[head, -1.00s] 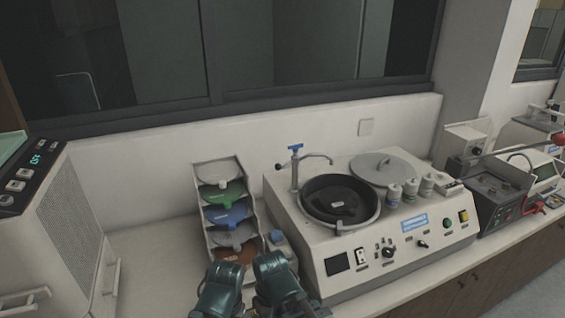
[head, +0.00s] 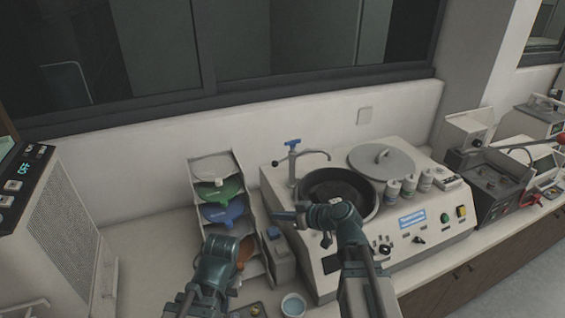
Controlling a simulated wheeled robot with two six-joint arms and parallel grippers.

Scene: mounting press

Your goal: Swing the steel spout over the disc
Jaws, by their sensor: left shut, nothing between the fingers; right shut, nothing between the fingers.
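The steel spout (head: 314,152) is a thin bent tube on a post with a blue handle (head: 293,143), at the back left of the press. It points right, along the back of the black bowl (head: 368,190). The disc inside the bowl (head: 328,188) is dark and partly hidden by my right arm. My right gripper (head: 280,216) is shut and empty, pointing left in front of the bowl's left edge, below the spout post. My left gripper (head: 218,262) is shut and empty, in front of the rack; its fingertips are hard to make out. Neither gripper touches the spout.
A rack of coloured discs (head: 222,192) stands left of the press. A round grey lid (head: 382,160) and several small bottles (head: 409,186) sit on the press top. A small cup (head: 293,304) stands on the counter in front. A grey box unit (head: 62,215) is at far left.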

